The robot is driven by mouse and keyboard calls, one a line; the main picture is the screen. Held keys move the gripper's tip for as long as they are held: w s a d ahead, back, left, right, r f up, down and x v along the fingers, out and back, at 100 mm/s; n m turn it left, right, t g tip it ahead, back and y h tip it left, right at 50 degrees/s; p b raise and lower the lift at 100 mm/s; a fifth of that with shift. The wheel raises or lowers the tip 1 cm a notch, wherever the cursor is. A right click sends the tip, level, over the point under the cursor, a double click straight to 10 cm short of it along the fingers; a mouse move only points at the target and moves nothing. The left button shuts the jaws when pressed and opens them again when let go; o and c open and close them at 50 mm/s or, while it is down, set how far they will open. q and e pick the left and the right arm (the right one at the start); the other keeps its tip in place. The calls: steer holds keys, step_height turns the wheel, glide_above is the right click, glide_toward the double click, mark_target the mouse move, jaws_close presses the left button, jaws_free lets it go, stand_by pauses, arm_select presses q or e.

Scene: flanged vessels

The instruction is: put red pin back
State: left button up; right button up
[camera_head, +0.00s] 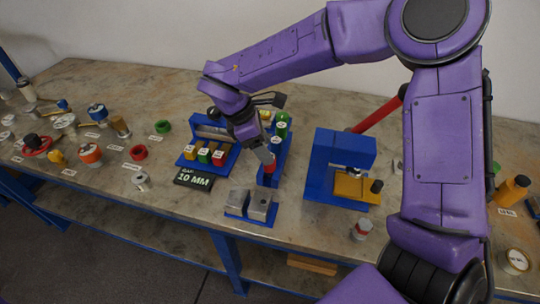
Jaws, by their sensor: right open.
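My right gripper (265,156) reaches down from my purple arm over a narrow blue stand (284,160). A small red piece (269,169), which may be the red pin, shows right at its fingertips. The fingers are open; I cannot tell whether they touch it. A green cylinder (282,126) with a white label stands at the back of the same stand. Left of it, a blue rack (187,160) holds labelled yellow, green and red blocks; the red block (219,158) is at its right end. My left gripper is out of view.
A sign reading 10 MM (194,178) lies before the rack. Grey metal blocks (250,203) sit at the front edge. A blue press-like fixture (340,165) stands right of the stand. Several labelled parts cover the left table; a red rod (378,116) is partly hidden by my arm.

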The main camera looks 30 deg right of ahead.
steer(key=v, duration=0.7)
steer(key=shift+r, duration=0.2)
